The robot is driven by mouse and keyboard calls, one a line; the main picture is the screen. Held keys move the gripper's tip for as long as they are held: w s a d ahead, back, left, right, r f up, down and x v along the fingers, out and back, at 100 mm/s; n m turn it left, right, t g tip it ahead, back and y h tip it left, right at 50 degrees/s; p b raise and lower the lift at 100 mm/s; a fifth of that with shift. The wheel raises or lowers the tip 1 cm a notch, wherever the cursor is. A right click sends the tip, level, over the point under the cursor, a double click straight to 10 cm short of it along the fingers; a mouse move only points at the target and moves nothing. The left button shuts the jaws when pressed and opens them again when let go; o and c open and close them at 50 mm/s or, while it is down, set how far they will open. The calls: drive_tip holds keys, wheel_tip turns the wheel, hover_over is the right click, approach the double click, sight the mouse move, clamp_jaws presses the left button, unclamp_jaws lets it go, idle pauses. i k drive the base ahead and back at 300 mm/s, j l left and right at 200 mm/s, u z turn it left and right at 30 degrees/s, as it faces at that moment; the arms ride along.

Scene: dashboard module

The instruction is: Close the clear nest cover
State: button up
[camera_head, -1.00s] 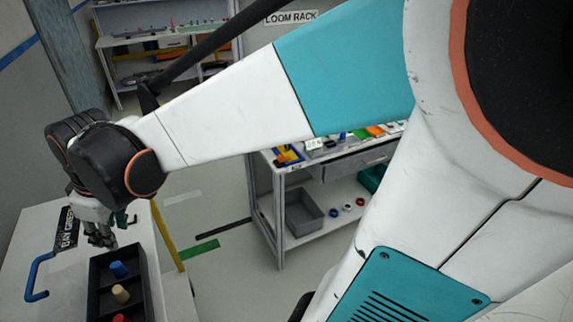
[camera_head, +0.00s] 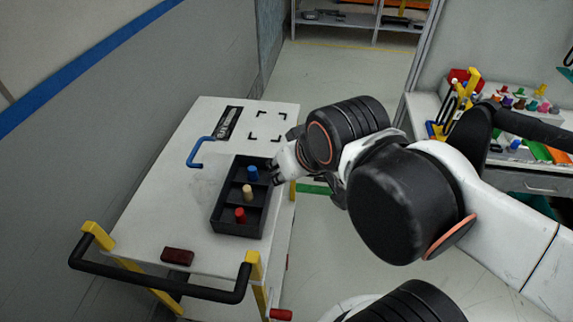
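I cannot make out a clear nest cover in the head view. My gripper (camera_head: 279,174) points left beside the black tray (camera_head: 225,216) on the white cart, close to its far right corner. The gripper is small and partly hidden by my wrist, so I cannot tell whether it is open or shut. I see nothing held in it. The tray has three compartments with a blue peg (camera_head: 252,173), a tan peg (camera_head: 247,191) and a red peg (camera_head: 240,214), all upright.
A workbench (camera_head: 530,181) with several coloured parts stands at right.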

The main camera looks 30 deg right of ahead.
sight(204, 138)
drive_tip(key=j+u, duration=0.8)
drive_tip(key=i+l, duration=0.05)
drive_tip(key=l, duration=0.05)
